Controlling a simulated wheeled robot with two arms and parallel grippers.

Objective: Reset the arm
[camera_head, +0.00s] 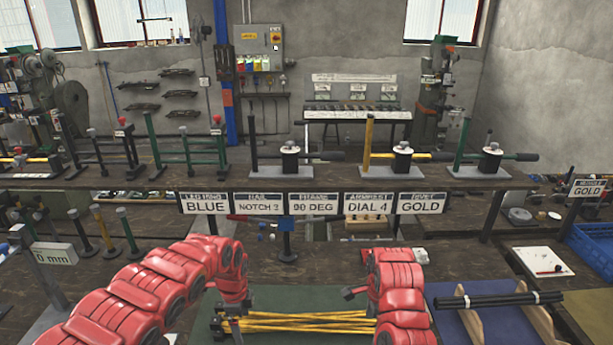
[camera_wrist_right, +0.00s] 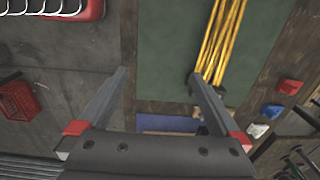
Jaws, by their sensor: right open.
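My left arm (camera_head: 150,290) reaches in from the left. Its dark gripper (camera_head: 235,322) points down at the left end of the yellow rods, and I cannot tell whether its fingers are open. My right arm (camera_head: 392,285) stands at the right end of the rods; its fingers are mostly hidden in the head view. In the right wrist view my right gripper (camera_wrist_right: 158,78) is open, with nothing between its fingers. The yellow rods (camera_head: 300,322) lie on a green mat (camera_head: 300,298). In the wrist view the rods (camera_wrist_right: 225,38) end near the right-hand fingertip.
Signs (camera_head: 313,203) stand across the bench. Behind them is a shelf (camera_head: 210,180) with several lever fixtures. Black rods (camera_head: 498,299) rest on a wooden stand (camera_head: 540,324) at right, near a white board (camera_head: 543,262) and blue crate (camera_head: 595,245).

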